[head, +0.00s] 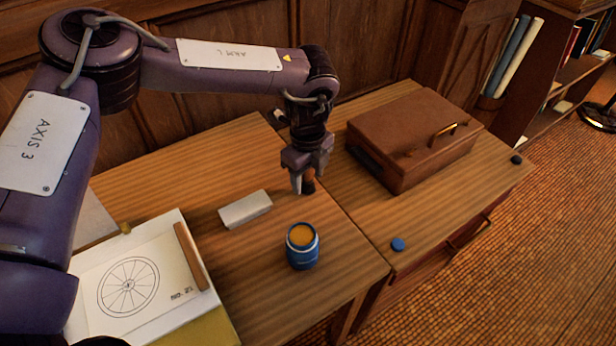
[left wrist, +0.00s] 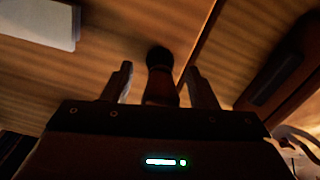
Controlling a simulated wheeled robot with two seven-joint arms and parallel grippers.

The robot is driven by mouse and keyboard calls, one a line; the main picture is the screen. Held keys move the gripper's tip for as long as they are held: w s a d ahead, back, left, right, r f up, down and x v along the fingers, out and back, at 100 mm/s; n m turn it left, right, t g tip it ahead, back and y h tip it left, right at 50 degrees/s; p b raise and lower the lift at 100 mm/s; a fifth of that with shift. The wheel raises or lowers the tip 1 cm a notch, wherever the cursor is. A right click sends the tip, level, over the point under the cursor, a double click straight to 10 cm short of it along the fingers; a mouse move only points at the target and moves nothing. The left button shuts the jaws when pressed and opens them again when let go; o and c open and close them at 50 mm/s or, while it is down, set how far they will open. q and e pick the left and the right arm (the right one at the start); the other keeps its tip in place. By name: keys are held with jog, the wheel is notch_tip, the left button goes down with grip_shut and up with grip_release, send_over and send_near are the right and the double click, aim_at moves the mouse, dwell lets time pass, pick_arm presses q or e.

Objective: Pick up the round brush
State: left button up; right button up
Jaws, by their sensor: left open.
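The round brush shows in the left wrist view (left wrist: 160,78) as a reddish-brown handle with a dark round end. It lies between the two fingers of my left gripper (left wrist: 158,88), with a gap visible on its right side. In the head view, my left gripper (head: 309,182) points down at the wooden desk near the seam between two boards. A small dark part of the brush (head: 309,187) shows by its fingertips; the gripper hides the rest. The left gripper is open. My right gripper is not in view.
A blue jar (head: 303,252) with orange contents and a grey block (head: 245,209) stand close by. A brown case (head: 413,138) is at the right, with a blue cap (head: 398,244) in front. A wheel drawing (head: 130,288) lies at the lower left.

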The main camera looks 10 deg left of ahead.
pick_arm(q)
jog(key=c, duration=1.1)
jog(key=shift+r, duration=0.1)
